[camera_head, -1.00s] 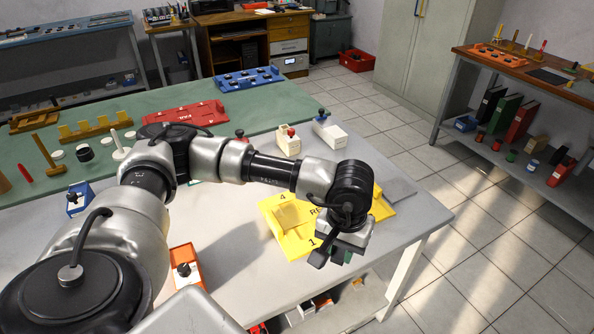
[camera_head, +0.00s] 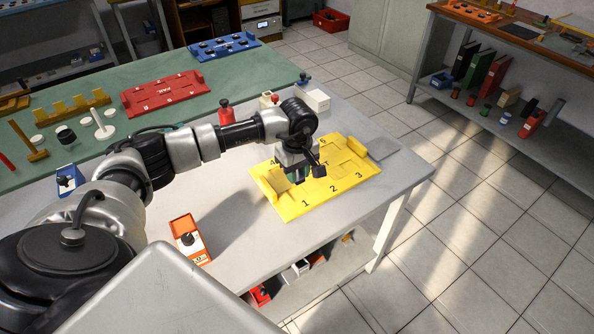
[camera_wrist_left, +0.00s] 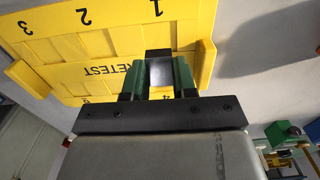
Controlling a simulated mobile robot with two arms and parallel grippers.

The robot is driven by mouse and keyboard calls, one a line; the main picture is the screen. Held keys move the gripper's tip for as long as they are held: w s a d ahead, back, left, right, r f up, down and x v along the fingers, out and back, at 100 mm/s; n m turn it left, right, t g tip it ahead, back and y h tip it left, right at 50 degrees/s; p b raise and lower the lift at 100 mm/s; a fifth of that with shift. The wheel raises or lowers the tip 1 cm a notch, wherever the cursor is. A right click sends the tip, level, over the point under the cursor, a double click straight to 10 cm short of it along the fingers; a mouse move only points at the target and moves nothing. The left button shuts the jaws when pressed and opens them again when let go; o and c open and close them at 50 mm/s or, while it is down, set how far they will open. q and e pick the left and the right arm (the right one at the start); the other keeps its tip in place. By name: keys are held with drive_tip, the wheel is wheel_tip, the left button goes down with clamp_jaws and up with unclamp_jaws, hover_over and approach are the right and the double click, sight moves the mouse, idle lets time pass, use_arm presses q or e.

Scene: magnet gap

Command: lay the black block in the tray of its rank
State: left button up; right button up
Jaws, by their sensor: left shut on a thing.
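The yellow tray (camera_head: 338,186), marked RETEST and numbered, lies on the grey bench; it also fills the upper left of the left wrist view (camera_wrist_left: 110,48). My left gripper (camera_head: 298,176) is over the back left part of this tray. In the wrist view its green fingers (camera_wrist_left: 158,76) are shut on the black block (camera_wrist_left: 158,54), whose dark end shows between them. A 4 on the tray shows beside the fingers. Whether the block touches the tray, I cannot tell. The red tray (camera_head: 150,101) and blue tray (camera_head: 240,40) lie on the green mat.
An orange holder with a black knob (camera_head: 188,238) stands at the bench's front left. A blue holder (camera_head: 66,183) is farther left. A red knobbed piece (camera_head: 226,115) and a white block (camera_head: 316,100) stand behind my arm. A grey plate (camera_head: 382,148) lies right of the yellow tray.

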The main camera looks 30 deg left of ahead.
sight(297, 194)
use_arm(q)
drive_tip(key=shift+f+b, duration=1.4)
drive_tip(key=shift+f, duration=0.25)
drive_tip(key=shift+f+b, duration=0.95)
drive_tip(key=shift+f, duration=0.2)
drive_tip(key=shift+f, duration=0.2)
drive_tip(key=o, duration=1)
drive_tip(key=shift+c, duration=0.2)
drive_tip(key=c, duration=0.5)
drive_tip(key=shift+r, duration=0.1)
drive_tip(key=shift+c, duration=0.2)
